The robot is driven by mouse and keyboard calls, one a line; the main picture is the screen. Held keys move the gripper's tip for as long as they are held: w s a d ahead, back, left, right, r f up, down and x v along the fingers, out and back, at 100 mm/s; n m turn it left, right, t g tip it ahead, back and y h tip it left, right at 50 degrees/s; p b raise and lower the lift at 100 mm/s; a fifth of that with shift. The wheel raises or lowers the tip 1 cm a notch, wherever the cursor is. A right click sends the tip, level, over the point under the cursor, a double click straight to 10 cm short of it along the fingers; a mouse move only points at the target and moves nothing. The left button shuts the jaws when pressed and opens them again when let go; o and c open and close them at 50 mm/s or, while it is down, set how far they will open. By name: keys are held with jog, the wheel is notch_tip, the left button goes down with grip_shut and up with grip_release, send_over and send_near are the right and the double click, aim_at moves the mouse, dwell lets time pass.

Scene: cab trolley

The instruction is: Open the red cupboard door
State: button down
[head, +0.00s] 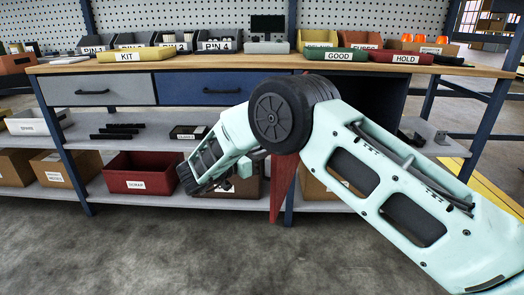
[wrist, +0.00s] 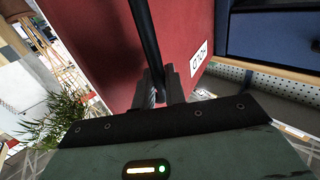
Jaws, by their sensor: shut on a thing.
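The red cupboard door (head: 283,187) stands swung out from the workbench and shows nearly edge-on in the head view, partly behind my arm. The dark cupboard opening (head: 382,97) shows to its right. In the wrist view the red door face (wrist: 100,45) fills the upper middle, with a white label (wrist: 199,58) on it. A dark bar handle (wrist: 146,38) runs down into my gripper (wrist: 160,88), whose fingers are shut on it. In the head view my fingertips and the handle cannot be made out.
A grey drawer (head: 99,90) and a blue drawer (head: 218,90) are shut, left of the opening. The lower shelf holds a red bin (head: 143,174) and cardboard boxes (head: 60,166). The worktop (head: 270,63) carries labelled bins and trays. The concrete floor (head: 120,245) in front is clear.

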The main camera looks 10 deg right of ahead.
jog(key=shift+w+d+r, duration=0.1)
jog(key=shift+w+d, duration=0.05)
jog(key=shift+d, duration=0.05)
jog(key=c, duration=1.6)
grip_release()
jog(key=shift+o, duration=0.2)
jog(key=shift+a, duration=0.15)
jog(key=p+v, duration=0.2)
jog(key=v, duration=1.5)
jog(key=shift+a, duration=0.1)
